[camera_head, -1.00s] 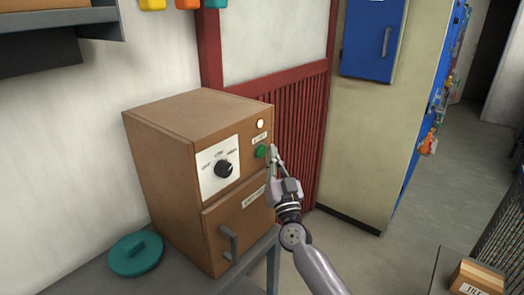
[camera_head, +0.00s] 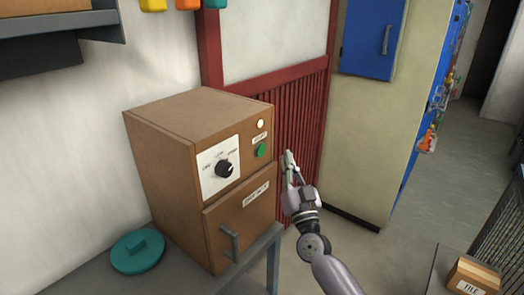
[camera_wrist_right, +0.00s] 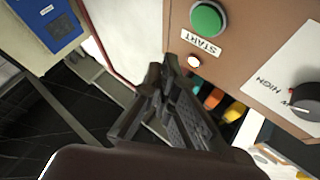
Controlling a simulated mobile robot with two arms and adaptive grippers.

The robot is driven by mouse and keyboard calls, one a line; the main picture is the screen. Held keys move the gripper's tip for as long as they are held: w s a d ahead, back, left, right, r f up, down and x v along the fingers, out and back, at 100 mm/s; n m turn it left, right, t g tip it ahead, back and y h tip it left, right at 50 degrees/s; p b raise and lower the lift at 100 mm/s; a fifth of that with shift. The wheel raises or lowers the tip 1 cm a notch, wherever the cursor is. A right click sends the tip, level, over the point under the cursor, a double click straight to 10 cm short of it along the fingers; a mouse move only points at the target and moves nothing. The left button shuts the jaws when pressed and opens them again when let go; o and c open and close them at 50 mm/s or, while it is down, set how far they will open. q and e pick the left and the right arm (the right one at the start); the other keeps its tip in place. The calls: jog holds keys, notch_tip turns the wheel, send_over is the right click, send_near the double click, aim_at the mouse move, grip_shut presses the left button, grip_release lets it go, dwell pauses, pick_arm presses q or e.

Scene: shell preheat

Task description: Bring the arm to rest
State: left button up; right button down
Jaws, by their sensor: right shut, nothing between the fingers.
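My right gripper (camera_head: 290,160) is shut and empty, in front of and to the right of a brown oven-like box (camera_head: 165,170). It is apart from the box's green button (camera_head: 261,151). In the right wrist view the gripper (camera_wrist_right: 168,75) points past the green button (camera_wrist_right: 208,18), which has a START label (camera_wrist_right: 201,41) by it. A small pale light (camera_head: 260,124) sits above the button. A black dial (camera_head: 223,169) is on a white plate. The box's lower door with its grey handle (camera_head: 231,243) is closed. My left gripper is not in view.
The box stands on a grey bench (camera_head: 185,275) with a teal round lid (camera_head: 137,252) beside it. A blue wall cabinet (camera_head: 373,38) hangs behind. A cardboard box (camera_head: 474,277) is at the lower right. Open floor (camera_head: 430,200) lies to the right.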

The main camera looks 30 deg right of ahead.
dwell(0.6)
